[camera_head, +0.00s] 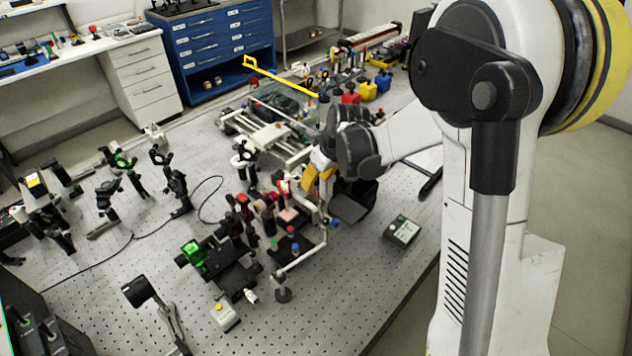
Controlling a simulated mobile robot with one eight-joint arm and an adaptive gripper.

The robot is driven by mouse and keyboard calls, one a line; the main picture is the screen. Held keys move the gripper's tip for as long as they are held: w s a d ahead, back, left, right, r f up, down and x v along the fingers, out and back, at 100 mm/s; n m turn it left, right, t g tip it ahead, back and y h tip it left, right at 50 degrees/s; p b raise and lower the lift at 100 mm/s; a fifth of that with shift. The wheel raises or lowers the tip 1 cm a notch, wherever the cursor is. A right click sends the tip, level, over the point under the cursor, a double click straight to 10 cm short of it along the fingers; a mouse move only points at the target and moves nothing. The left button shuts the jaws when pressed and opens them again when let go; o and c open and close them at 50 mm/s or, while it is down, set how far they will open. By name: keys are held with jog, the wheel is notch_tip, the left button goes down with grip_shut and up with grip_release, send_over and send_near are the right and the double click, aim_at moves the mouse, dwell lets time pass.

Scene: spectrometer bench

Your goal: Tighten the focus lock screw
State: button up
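My arm reaches from the right over the bench, and its end, my gripper (318,182), is low behind a cluster of optical parts. Its fingertips are small and partly hidden, so I cannot tell whether it is open or shut, or whether it touches anything. The cluster has a red-topped mount (288,214) and a white rod frame (302,262) just left of and below my gripper. I cannot pick out the focus lock screw; it is too small or hidden among these parts.
The perforated optical bench (345,300) is clear at the front. A small box with a green display (402,231) sits to the right. A green-lit device (193,252), a yellow-button box (224,316) and several black mounts stand left.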

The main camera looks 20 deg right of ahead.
jog(key=shift+f, duration=0.15)
grip_shut()
